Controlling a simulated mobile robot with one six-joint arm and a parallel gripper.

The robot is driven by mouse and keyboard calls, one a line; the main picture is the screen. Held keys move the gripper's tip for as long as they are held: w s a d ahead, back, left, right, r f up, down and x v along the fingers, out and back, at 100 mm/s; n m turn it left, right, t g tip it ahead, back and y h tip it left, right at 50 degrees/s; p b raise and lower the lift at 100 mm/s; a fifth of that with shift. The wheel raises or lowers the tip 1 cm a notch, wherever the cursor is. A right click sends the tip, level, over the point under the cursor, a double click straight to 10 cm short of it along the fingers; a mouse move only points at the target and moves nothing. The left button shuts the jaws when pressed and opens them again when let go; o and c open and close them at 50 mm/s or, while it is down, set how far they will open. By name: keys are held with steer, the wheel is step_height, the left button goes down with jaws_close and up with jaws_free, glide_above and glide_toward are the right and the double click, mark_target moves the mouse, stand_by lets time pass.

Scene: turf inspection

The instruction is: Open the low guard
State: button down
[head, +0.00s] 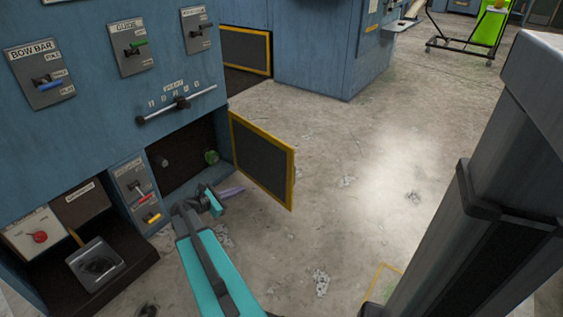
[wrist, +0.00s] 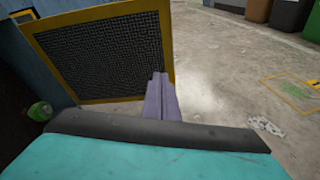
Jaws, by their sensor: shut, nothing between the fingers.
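The low guard (head: 263,160) is a dark mesh panel in a yellow frame, low on the blue machine. It stands swung out from its opening, hinged at its left edge. My gripper (head: 236,191) is low in front of the opening, its purple fingers pointing right toward the guard's inner side. In the wrist view the guard (wrist: 105,55) fills the upper left, and my shut, empty gripper (wrist: 158,80) overlaps its lower right corner. I cannot tell whether the fingers touch the frame.
A slider bar (head: 180,103) and switch panels (head: 38,73) are on the machine face above. A grey tray (head: 97,264) juts out at lower left. The concrete floor (head: 350,190) right of the guard is clear.

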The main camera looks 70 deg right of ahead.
steer(key=s+d+r+n+g+h, duration=0.1)
steer(key=s+d+r+n+h, duration=0.1)
steer(key=s+d+r, duration=0.2)
steer(key=s+d, duration=0.1)
steer(key=d, duration=0.2)
steer(key=shift+d+r+n+g, duration=0.25)
steer(key=shift+d+n+g, duration=0.1)
steer(key=shift+n+g, duration=0.05)
steer(key=shift+s, duration=0.1)
steer(key=b, duration=0.5)
glide_toward(288, 156)
steer(key=x, duration=0.5)
steer(key=shift+s+f, duration=0.1)
steer(key=shift+f, duration=0.05)
steer(key=shift+s+d+b, duration=0.3)
steer(key=shift+d+b, duration=0.15)
steer(key=shift+d, duration=0.05)
